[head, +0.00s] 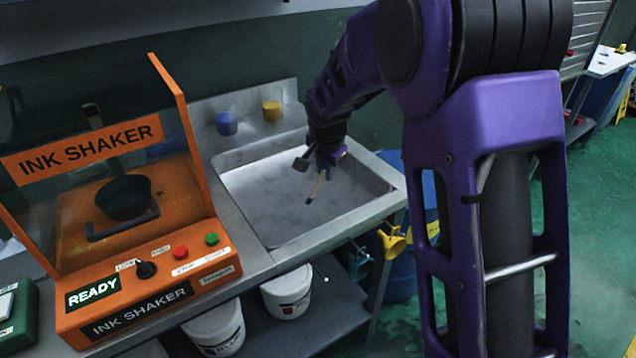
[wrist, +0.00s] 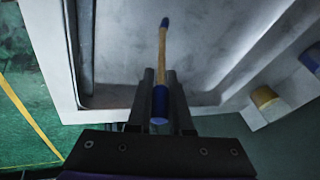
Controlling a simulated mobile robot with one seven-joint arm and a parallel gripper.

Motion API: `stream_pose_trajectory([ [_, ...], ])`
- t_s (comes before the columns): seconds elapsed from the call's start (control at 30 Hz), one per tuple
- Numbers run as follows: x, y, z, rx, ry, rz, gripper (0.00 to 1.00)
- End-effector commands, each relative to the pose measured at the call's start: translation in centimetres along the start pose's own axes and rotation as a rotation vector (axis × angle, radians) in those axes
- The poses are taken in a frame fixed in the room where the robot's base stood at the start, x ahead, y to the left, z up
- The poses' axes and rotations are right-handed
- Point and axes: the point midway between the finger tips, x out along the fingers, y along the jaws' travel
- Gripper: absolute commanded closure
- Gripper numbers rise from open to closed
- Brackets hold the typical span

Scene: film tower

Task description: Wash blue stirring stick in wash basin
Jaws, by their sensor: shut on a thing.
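My gripper (head: 325,164) is over the wash basin (head: 240,207) and shut on the blue stirring stick (head: 315,187). The stick has a wooden shaft and a dark blue tip that points down toward the basin floor. In the wrist view the stick (wrist: 162,44) shows between the two fingers of my gripper (wrist: 161,88), with blue at its far tip and blue at the near end. The basin (wrist: 110,40) is a grey metal sink, and its floor fills the middle of the wrist view. I cannot tell whether the tip touches the basin floor.
The orange ink shaker (head: 140,270) stands left of the basin. White buckets (head: 288,292) sit on the shelf below. Yellow and teal clamps (head: 393,243) hang at the right front.

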Motion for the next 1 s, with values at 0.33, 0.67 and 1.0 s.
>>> stream_pose_trajectory([
  [0.33, 0.0, 0.0, 0.0, 0.000, 0.000, 0.000, 1.00],
  [0.67, -1.0, -0.3, -0.3, 0.000, 0.001, -0.001, 1.00],
  [1.0, -3.5, -1.1, -1.2, 0.001, 0.000, -0.001, 1.00],
])
